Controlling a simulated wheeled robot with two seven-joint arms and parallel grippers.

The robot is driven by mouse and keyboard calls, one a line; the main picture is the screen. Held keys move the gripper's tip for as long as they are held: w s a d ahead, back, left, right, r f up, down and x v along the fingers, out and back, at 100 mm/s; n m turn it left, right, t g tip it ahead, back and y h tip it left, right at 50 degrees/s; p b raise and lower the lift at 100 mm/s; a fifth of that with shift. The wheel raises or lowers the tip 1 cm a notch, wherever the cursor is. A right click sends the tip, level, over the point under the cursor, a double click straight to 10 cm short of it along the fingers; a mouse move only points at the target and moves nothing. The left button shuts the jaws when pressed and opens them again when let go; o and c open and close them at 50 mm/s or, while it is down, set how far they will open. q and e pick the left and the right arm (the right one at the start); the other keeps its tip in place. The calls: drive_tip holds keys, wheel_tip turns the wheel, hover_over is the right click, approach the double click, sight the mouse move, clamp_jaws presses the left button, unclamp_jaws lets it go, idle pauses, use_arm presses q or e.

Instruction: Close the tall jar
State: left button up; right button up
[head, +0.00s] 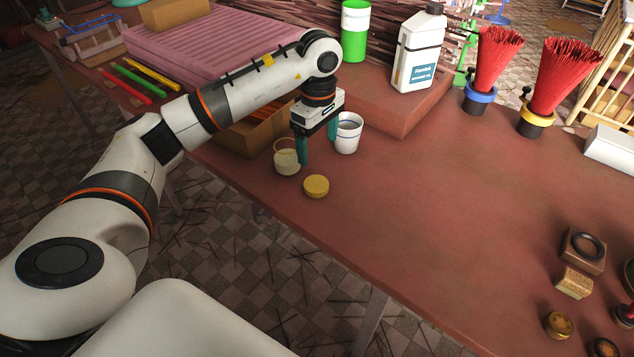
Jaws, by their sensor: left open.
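A small glass jar (286,163) with pale contents stands upright near the table's edge, left of my left gripper. Its top looks open. A round yellow lid (316,186) lies flat on the table just right of and in front of the jar, apart from it. My left gripper (318,150) points down with its teal fingers spread, and nothing shows between them. One finger is close beside the jar's right side; I cannot tell if they touch. The other finger is in front of the white mug (348,139). My right gripper is out of view.
A white bottle (417,60) and a green-and-white cup (354,35) stand behind. Red incense bundles (565,75) stand in holders at the back right. Small blocks and a gold-topped tin (558,325) are at the lower right. The table's middle is clear.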

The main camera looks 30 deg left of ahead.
use_arm(q)
drive_tip(key=shift+f, duration=0.1)
drive_tip(key=p, duration=0.1)
hover_over(316, 183)
drive_tip(key=f, duration=0.6)
drive_tip(key=shift+d+f, duration=0.35)
drive_tip(key=shift+s, duration=0.1)
drive_tip(key=shift+f+p, duration=0.35)
drive_tip(key=shift+p, duration=0.1)
drive_tip(key=f, duration=0.3)
drive_tip(key=f+p, duration=0.1)
drive_tip(key=shift+a+f, duration=0.25)
drive_tip(key=shift+a, duration=0.05)
drive_tip(key=c, duration=1.1)
